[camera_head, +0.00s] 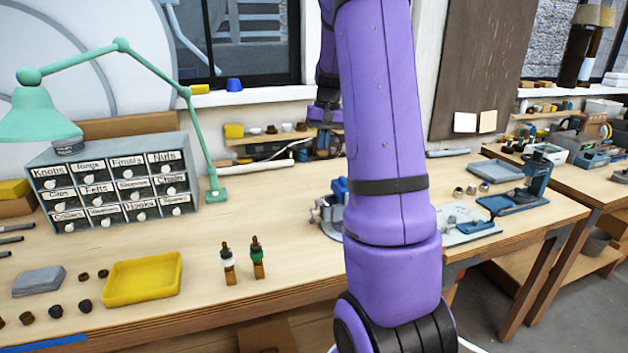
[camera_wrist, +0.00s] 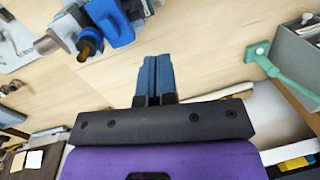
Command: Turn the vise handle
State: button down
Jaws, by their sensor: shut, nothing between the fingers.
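The vise (camera_head: 331,213), blue and grey, stands on the workbench and is partly hidden behind my purple arm in the head view. In the wrist view the vise (camera_wrist: 113,22) is at the upper left, with a blue body, grey parts and a brown piece at its near side. I cannot clearly tell which part is the handle; a grey rod-like part (camera_wrist: 46,45) sticks out to its left. My gripper (camera_wrist: 157,62) points its blue fingers over the bare bench, closed together and empty. It is beside the vise and apart from it in the picture.
The green lamp's base (camera_head: 216,195) stands left of the vise, next to the drawer cabinet (camera_head: 118,182). Two dropper bottles (camera_head: 257,258) and a yellow tray (camera_head: 142,279) are at the front. A blue press-like tool (camera_head: 536,180) is at right. Bench between lamp and vise is clear.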

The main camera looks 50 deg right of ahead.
send_over(318, 209)
jog(key=w+d, duration=0.2)
notch_tip(318, 209, down, 10)
jog(key=shift+s+a+f, duration=0.55)
jog(key=shift+s+f, duration=0.1)
jog(key=shift+f, duration=0.15)
jog(key=shift+s+a+f, duration=0.3)
jog(key=shift+f, duration=0.15)
jog(key=shift+s+a+f+t+h, duration=0.1)
jog(key=shift+s+a+t+h, duration=0.2)
jog(key=shift+s+t, duration=0.25)
